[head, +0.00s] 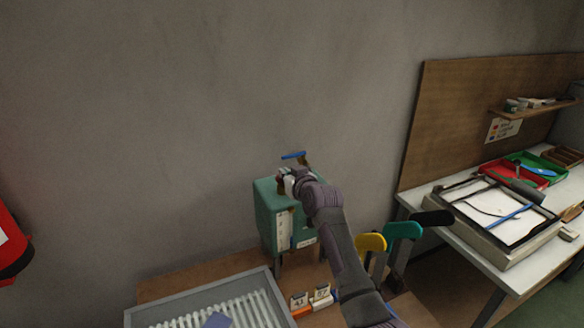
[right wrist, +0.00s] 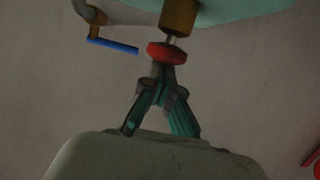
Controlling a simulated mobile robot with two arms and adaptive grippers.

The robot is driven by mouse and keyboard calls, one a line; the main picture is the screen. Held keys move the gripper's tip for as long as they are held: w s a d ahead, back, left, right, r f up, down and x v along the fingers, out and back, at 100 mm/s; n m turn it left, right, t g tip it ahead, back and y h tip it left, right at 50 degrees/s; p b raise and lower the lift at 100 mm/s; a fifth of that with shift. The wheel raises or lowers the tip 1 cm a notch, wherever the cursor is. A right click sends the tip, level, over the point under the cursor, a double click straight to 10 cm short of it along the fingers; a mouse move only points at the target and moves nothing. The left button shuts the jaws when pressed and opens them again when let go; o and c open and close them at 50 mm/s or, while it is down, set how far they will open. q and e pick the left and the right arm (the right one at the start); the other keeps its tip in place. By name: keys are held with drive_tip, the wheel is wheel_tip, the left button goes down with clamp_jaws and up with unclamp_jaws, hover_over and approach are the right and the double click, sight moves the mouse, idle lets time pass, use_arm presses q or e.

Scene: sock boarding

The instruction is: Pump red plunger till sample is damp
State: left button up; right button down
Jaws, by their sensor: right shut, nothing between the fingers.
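The red plunger knob (right wrist: 167,53) sits on a short metal rod below a brass collar (right wrist: 179,16) in the right wrist view. The collar joins the teal box (head: 268,206), which stands against the wall in the head view. My right gripper (right wrist: 160,68) is shut and empty, its fingertips at the knob; I cannot tell whether they touch. In the head view my right gripper (head: 288,180) is over the top of the box and hides the knob. A blue piece (head: 217,320), perhaps the sample, lies on the ribbed grey tray (head: 140,316). Its dampness cannot be told.
A blue-handled crank (head: 293,155) rises just behind my right gripper. Yellow (head: 371,243), green (head: 403,230) and black (head: 433,218) shapes stand right of my arm. A white side table (head: 497,275) with trays is at the right. Small numbered tags (head: 298,300) stand near the tray.

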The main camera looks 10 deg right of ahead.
wheel_tip(320, 180, up, 4)
drive_tip(key=shift+w+f+p, duration=0.1)
drive_tip(key=shift+w+p, duration=0.05)
drive_tip(key=shift+p, duration=1.05)
use_arm(q)
drive_tip(key=s+f+b, duration=0.1)
drive_tip(key=b, duration=0.2)
drive_tip(key=shift+s+b, duration=0.3)
drive_tip(key=shift+b, duration=0.1)
use_arm(e)
drive_tip(key=v, duration=1)
